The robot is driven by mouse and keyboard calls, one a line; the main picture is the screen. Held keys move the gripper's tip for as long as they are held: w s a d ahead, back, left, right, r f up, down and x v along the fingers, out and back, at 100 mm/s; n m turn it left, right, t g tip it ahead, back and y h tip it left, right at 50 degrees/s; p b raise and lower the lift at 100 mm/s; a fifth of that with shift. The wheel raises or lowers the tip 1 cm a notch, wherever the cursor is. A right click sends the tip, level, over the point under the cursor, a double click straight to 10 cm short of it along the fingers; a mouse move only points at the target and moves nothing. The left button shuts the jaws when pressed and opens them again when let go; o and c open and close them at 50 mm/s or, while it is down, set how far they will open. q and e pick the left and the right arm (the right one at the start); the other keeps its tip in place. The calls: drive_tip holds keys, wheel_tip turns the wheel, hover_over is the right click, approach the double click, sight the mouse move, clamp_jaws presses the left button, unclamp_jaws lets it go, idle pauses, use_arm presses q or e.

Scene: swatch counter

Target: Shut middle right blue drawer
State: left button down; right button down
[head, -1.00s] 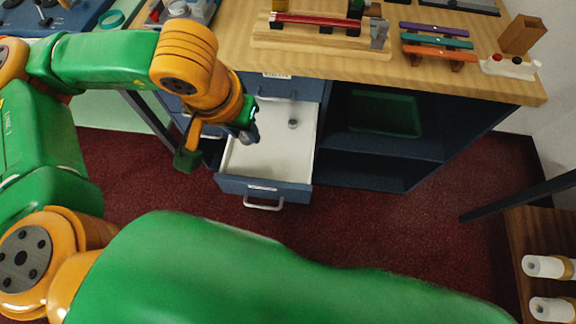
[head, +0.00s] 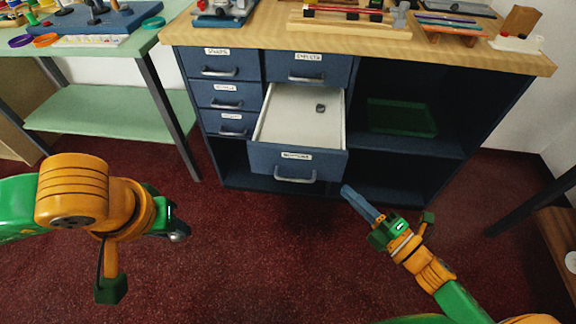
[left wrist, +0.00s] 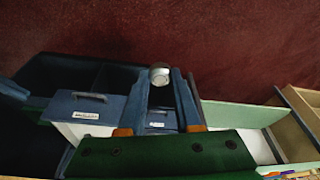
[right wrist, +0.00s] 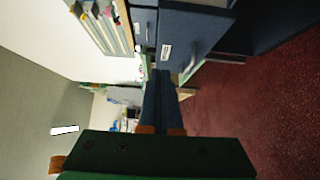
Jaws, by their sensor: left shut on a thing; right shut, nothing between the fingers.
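The middle right blue drawer (head: 297,162) stands open, its white inside showing and a small dark grey object (head: 320,108) toward its back. Its label and handle face me. My right gripper (head: 347,190) is shut and empty, its blue fingertips just below and right of the drawer front, apparently apart from it. In the right wrist view the drawer front (right wrist: 200,30) is beyond the fingers. My left gripper (head: 178,226) is left of the drawer, over the floor, shut on a small silver round object (left wrist: 159,75) at its fingertips. The left wrist view also shows the open drawer (left wrist: 80,108).
The blue cabinet (head: 230,165) has other drawers shut at left and above, and open shelves at right holding a green tray (head: 400,117). A wooden counter top (head: 270,42) with items covers it. A green table (head: 100,110) stands left. The red floor in front is clear.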

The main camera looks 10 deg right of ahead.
sight(323, 155)
use_arm(q)
drive_tip(key=shift+f, duration=0.1)
drive_tip(key=shift+f+b, duration=0.3)
drive_tip(key=shift+b, duration=0.05)
use_arm(e)
drive_tip(key=shift+w+a, duration=0.3)
drive_tip(key=shift+w, duration=1.2)
drive_tip(key=shift+w+a, duration=0.3)
drive_tip(key=shift+w, duration=1.25)
drive_tip(key=shift+w+a, duration=0.3)
drive_tip(key=shift+w, duration=1.2)
use_arm(q)
drive_tip(key=shift+w, duration=0.15)
use_arm(e)
drive_tip(key=shift+w, duration=0.1)
